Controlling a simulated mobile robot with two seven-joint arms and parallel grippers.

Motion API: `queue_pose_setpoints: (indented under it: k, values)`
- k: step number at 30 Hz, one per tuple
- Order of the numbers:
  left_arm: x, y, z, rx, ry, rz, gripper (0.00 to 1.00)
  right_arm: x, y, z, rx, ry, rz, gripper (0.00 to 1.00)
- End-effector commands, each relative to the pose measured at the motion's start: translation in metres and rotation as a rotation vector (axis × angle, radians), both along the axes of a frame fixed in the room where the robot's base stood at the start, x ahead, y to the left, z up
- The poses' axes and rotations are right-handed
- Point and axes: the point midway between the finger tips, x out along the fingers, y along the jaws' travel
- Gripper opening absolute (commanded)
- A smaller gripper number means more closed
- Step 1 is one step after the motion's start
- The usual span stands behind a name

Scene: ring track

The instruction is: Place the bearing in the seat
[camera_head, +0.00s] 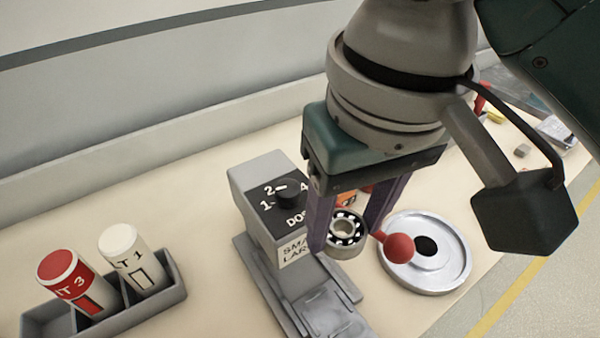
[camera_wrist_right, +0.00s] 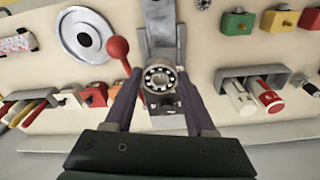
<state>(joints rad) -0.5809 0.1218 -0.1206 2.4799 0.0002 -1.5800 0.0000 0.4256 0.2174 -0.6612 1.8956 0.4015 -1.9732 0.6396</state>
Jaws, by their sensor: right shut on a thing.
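The bearing (camera_head: 346,229), a silver ring with dark gaps between its balls, is between the fingers of my right gripper (camera_head: 345,222). The gripper is shut on it, above the table beside the grey dosing machine. In the wrist view the bearing (camera_wrist_right: 160,78) lies between the two purple fingertips (camera_wrist_right: 158,88). A round silver plate with a dark centre hole (camera_head: 440,275), perhaps the seat, lies to the right of the gripper. It also shows at the upper left of the wrist view (camera_wrist_right: 70,27). My left gripper is not in view.
A red ball knob (camera_head: 398,248) stands between the bearing and the plate. The grey dosing machine (camera_head: 262,185) has a dial and a base reaching forward. A grey rack (camera_head: 170,285) holds a red-topped and a white cylinder at the left. Table between rack and machine is clear.

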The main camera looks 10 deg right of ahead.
Motion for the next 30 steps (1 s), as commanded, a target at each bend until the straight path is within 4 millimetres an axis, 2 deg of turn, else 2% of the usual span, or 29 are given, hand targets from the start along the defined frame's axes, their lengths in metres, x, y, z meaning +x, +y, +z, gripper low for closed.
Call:
queue_pose_setpoints:
  k: [1, 12, 15, 20, 27, 30]
  values:
    - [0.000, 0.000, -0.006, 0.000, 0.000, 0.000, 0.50, -0.002, -0.001, -0.015, -0.003, 0.006, -0.001, 0.00]
    - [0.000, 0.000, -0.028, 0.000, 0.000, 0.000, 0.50, -0.002, -0.001, -0.122, -0.004, 0.005, 0.001, 0.00]
    - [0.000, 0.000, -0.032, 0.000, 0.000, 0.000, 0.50, -0.001, -0.001, -0.140, -0.003, 0.003, 0.001, 0.00]
    - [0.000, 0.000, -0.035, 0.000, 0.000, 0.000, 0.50, 0.000, 0.000, -0.152, -0.002, 0.000, 0.002, 0.00]
    - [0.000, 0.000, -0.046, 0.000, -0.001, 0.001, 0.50, -0.001, -0.001, -0.186, -0.002, 0.001, 0.002, 0.00]
    - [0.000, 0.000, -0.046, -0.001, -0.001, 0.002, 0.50, 0.000, 0.000, -0.189, -0.001, -0.001, 0.002, 0.00]
